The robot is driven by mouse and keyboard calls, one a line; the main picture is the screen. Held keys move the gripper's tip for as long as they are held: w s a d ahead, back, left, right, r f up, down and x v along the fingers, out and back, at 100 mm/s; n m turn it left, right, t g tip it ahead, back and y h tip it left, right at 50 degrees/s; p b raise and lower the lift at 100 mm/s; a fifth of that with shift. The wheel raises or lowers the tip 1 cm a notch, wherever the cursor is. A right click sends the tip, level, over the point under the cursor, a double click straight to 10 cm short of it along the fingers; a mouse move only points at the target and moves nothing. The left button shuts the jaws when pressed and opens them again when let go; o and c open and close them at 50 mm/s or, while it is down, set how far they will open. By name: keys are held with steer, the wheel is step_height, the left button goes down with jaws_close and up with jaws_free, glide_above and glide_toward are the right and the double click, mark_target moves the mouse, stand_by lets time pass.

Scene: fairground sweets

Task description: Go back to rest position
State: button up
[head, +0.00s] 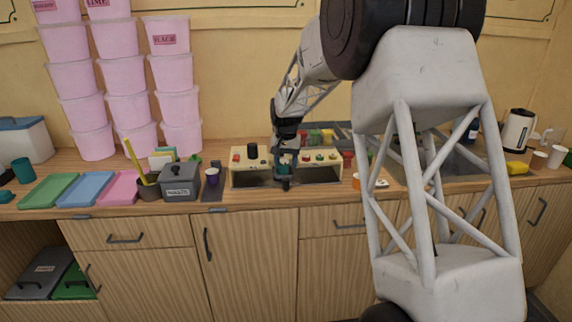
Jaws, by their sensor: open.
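My gripper (286,182) hangs from my arm in the middle of the head view. The gripper covers part of the middle of the rack. Small coloured items sit along the rack's top, with a black knob-like piece (252,151) standing taller at the left.
Stacked pink tubs (108,79) rise behind. A kettle (517,131) and cups stand at far right. Clear counter shows along the front edge.

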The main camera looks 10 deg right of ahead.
steer(key=shift+s+r, duration=0.1)
steer(key=s+d+r, duration=0.2)
steer(key=s+r, duration=0.2)
steer(key=s, duration=0.5)
steer(key=s+d+r+n+t, duration=0.1)
steer(key=s+r, duration=0.3)
steer(key=s, duration=0.5)
steer(key=s+d+r, duration=0.2)
steer(key=s+r, duration=0.2)
steer(key=s, duration=0.6)
steer(key=s+d+f+n, duration=0.1)
steer(key=s+f, duration=0.1)
steer(key=s, duration=1.2)
steer(key=s+d+f+t, duration=0.1)
steer(key=s+d+f, duration=0.1)
steer(key=s, duration=1.3)
steer(key=shift+n+t, duration=0.3)
steer(key=shift+n, duration=0.1)
steer(key=shift+w, duration=0.1)
